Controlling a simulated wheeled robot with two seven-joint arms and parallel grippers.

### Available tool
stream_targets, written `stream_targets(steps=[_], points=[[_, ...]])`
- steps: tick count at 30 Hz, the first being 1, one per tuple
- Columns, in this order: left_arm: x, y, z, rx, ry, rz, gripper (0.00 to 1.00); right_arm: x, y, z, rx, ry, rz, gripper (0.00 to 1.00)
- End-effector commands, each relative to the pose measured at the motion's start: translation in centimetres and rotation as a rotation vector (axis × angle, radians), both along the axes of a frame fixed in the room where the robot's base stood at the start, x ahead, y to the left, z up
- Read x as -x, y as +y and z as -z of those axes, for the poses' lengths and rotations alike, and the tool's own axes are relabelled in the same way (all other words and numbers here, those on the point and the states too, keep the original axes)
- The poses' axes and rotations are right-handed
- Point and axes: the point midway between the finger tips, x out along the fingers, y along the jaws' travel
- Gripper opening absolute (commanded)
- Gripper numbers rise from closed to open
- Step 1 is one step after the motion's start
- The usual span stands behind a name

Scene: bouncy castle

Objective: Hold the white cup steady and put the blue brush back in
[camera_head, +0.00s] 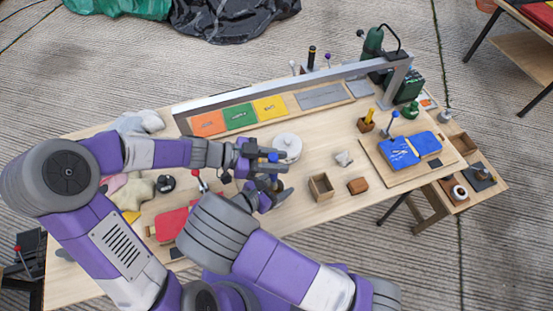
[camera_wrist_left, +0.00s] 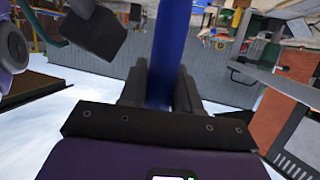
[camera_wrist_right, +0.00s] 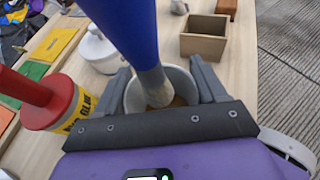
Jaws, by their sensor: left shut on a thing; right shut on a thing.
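The blue brush (camera_wrist_right: 125,30) has a thick blue handle and a pale grey lower part. My left gripper (camera_head: 265,158) is shut on its handle, which stands between the fingers in the left wrist view (camera_wrist_left: 167,55). The white cup (camera_wrist_right: 183,82) looks greyish with a brownish inside. My right gripper (camera_wrist_right: 162,90), low beside the left one in the head view (camera_head: 277,190), is shut on the cup, one finger on each side. The brush is tilted, and its lower end appears within the cup's mouth. How deep it sits is unclear; the cup is mostly hidden in the head view.
A white lidded pot (camera_head: 287,147) stands just behind the grippers. A red cylinder with a yellow label (camera_wrist_right: 68,112) is close to the cup's left. An open wooden box (camera_head: 321,187) and a brown block (camera_head: 358,186) lie to the right. A metal bar (camera_head: 290,88) spans the table's back.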

Motion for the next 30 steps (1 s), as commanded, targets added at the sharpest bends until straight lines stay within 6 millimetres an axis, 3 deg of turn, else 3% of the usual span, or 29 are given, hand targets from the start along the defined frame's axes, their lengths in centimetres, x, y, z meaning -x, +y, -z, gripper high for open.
stream_targets(steps=[16,30], points=[[0.0,0.0,1.4,0.000,0.000,0.000,0.00,0.0,0.0,0.0,0.001,-0.001,0.000,0.35],[0.0,0.0,1.5,0.000,0.000,0.000,0.00,0.0,0.0,0.0,0.001,-0.001,0.000,0.35]])
